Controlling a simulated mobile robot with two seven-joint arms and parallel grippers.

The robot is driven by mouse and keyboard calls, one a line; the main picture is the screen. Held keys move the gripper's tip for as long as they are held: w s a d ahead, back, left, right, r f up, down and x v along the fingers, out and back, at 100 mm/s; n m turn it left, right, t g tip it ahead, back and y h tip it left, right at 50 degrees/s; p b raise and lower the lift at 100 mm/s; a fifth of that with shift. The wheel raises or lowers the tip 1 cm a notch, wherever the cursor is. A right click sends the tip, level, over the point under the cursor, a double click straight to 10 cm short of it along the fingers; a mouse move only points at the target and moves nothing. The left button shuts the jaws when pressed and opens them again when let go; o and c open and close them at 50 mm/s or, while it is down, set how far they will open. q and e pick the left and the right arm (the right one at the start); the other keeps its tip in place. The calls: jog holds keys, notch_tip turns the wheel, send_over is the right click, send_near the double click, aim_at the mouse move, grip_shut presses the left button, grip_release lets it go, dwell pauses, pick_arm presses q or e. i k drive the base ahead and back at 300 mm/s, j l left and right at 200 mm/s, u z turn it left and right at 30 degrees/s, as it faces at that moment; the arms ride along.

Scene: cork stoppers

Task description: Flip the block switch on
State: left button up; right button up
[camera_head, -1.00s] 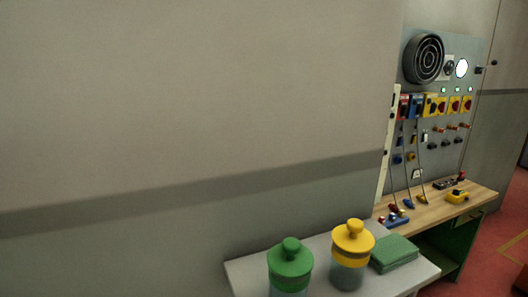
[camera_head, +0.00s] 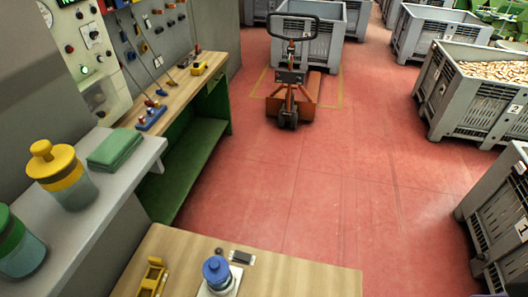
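A pale control panel (camera_head: 88,60) with a dark screen, a gauge, small lights and buttons is on the wall at the upper left. Beside it, a grey board (camera_head: 150,35) carries rows of small coloured switches or plugs and hanging cables. Which of these is the block switch I cannot tell; the parts are too small. A yellow box (camera_head: 199,68) lies on the wooden wall bench (camera_head: 180,95). Neither of my grippers is in view.
A grey shelf (camera_head: 95,205) holds a yellow-lidded jar (camera_head: 64,177), a green-lidded jar (camera_head: 18,245) and green cloths (camera_head: 114,149). Red floor (camera_head: 330,185) is open; a pallet truck (camera_head: 291,85) and grey crates (camera_head: 440,100) stand beyond.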

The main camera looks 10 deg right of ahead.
aim_at(243, 256)
jog(key=i+l+u, duration=0.1)
jog(key=l+u, duration=0.15)
jog(key=k, duration=0.4)
jog(key=i, duration=0.4)
jog(key=i+u, duration=0.15)
jog(key=u, duration=0.15)
jog(key=i+u, duration=0.2)
jog(key=u, duration=0.15)
